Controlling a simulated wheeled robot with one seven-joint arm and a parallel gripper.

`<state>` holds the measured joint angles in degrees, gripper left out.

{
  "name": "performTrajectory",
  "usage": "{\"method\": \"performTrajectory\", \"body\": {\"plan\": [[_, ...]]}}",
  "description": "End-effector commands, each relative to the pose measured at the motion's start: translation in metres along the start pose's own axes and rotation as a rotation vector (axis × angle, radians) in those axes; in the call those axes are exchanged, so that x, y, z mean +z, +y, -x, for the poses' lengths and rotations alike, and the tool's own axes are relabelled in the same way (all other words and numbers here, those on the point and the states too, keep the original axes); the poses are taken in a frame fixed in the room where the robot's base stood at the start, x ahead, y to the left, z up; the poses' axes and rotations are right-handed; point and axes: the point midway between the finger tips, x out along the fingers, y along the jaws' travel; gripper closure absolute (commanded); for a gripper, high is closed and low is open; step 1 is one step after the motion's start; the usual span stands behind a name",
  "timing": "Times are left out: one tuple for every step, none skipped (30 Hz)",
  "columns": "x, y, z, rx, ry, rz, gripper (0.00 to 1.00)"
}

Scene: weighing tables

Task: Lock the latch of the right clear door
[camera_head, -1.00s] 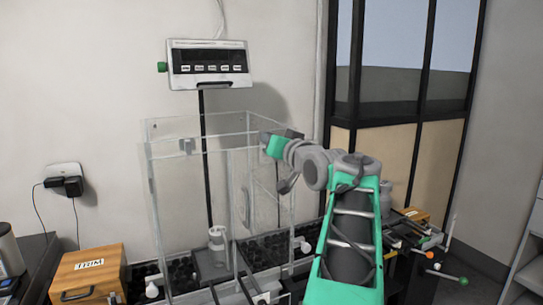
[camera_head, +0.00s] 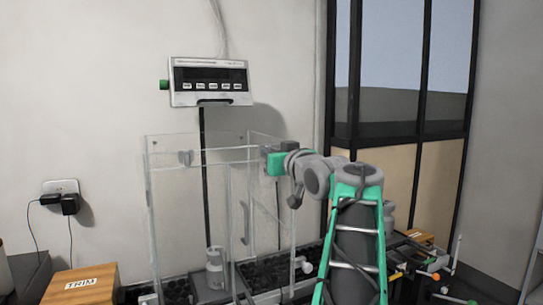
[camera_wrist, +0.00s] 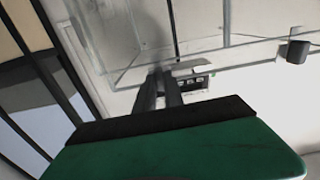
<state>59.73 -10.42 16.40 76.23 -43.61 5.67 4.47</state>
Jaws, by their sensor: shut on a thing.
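The clear case (camera_head: 160,215) stands against the wall, with a grey latch (camera_head: 185,157) on its upper front rail at left. My gripper (camera_head: 264,151) is at the case's upper right corner, by the top of the right clear door (camera_head: 262,205). In the wrist view, my two dark fingers (camera_wrist: 165,77) are close together at the clear frame, shut on a small piece that they mostly hide, seemingly the right door's latch. Whether that latch is locked cannot be seen.
A display unit (camera_head: 210,82) hangs above the case. A clear cylinder (camera_head: 216,265) stands inside it. A wooden TRIM box (camera_head: 85,287) is at lower left. Tools and a wooden box (camera_head: 420,237) lie right of my arm. A dark-framed window (camera_head: 400,95) is behind.

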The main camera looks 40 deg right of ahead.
Motion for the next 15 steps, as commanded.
{"method": "performTrajectory", "body": {"plan": [[0.0006, 0.0002, 0.0, 0.0, -0.002, 0.001, 1.0], [0.0006, 0.0002, 0.0, 0.0, -0.002, 0.001, 1.0], [0.0006, 0.0002, 0.0, 0.0, -0.002, 0.001, 1.0], [0.0006, 0.0002, 0.0, 0.0, -0.001, 0.001, 1.0], [0.0007, 0.0003, 0.0, 0.0, -0.002, 0.0, 0.85], [0.0006, 0.0002, 0.0, 0.0, -0.001, 0.0, 0.82], [0.0006, 0.0002, 0.0, 0.0, -0.001, 0.0, 0.79], [0.0005, 0.0002, 0.0, 0.0, -0.001, 0.0, 0.77], [0.0005, 0.0002, 0.0, 0.0, -0.001, 0.0, 0.73], [0.0004, 0.0002, 0.0, 0.0, -0.001, 0.0, 0.71], [0.0004, 0.0002, 0.0, 0.0, -0.001, 0.0, 0.69], [0.0003, 0.0001, 0.0, 0.0, -0.001, 0.0, 0.65], [0.0003, 0.0001, 0.0, 0.0, 0.0, 0.0, 0.65], [0.0002, 0.0001, 0.0, 0.0, 0.0, 0.0, 0.65], [0.0002, 0.0001, 0.0, 0.0, 0.0, 0.0, 0.65]]}}
